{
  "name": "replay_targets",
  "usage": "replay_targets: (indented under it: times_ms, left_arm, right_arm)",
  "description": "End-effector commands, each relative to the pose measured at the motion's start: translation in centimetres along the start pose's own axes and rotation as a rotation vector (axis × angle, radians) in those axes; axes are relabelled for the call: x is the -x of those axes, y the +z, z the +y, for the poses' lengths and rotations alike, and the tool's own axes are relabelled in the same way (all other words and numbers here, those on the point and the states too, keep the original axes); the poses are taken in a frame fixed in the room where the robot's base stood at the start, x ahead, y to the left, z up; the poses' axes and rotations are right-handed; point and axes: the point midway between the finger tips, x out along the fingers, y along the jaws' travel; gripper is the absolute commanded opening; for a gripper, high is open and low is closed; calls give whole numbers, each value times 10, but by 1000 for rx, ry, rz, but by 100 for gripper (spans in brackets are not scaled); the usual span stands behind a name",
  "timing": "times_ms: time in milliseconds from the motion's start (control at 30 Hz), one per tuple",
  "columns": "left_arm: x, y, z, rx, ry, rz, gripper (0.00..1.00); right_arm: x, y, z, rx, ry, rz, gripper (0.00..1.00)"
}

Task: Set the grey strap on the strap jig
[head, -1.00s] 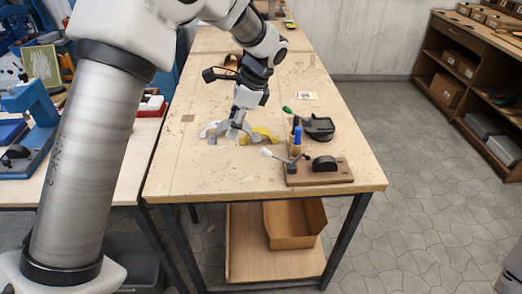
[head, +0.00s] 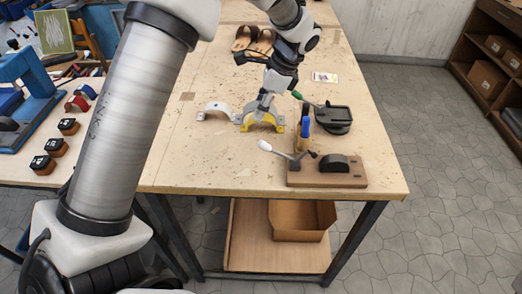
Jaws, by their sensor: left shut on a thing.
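My left gripper (head: 265,101) points down over the middle of the bench and is shut on the grey strap (head: 261,114), a small arch. The grey strap overlaps the yellow strap (head: 277,126) in the picture. I cannot tell how far above it the grey strap is. A white arched strap (head: 213,108) stands on the bench to the left. The strap jig, a wooden base (head: 311,179) with a black rounded hump (head: 335,163) and a white-handled lever (head: 266,146), is nearer the front edge, to the right. The hump is bare. My right gripper is not in view.
A blue-and-yellow upright tool (head: 305,130) stands behind the jig. A black tray (head: 333,117) and a green-tipped tool (head: 297,95) lie nearby. The bench's front left is clear.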

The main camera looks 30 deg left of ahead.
Motion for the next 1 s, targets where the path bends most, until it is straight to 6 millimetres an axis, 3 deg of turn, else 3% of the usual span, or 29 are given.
replay_targets:
  times_ms: [233, 567, 867, 900, 967, 1000]
  left_arm:
    - [-44, -17, 1, -1, 5, -3, 20]
    - [-90, -37, 1, -1, 3, -1, 20]
    - [-96, -39, 1, 0, 1, 0, 20]
    - [-96, -40, 1, 0, 1, 0, 47]
    - [-95, -39, 1, 0, 1, 0, 65]
    - [-95, -39, 1, 0, 1, 0, 65]
  right_arm:
    - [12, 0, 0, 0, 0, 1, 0]
    - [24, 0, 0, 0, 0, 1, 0]
    - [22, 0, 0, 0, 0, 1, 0]
    - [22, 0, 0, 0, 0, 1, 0]
    - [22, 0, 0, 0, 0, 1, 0]
    - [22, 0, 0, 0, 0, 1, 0]
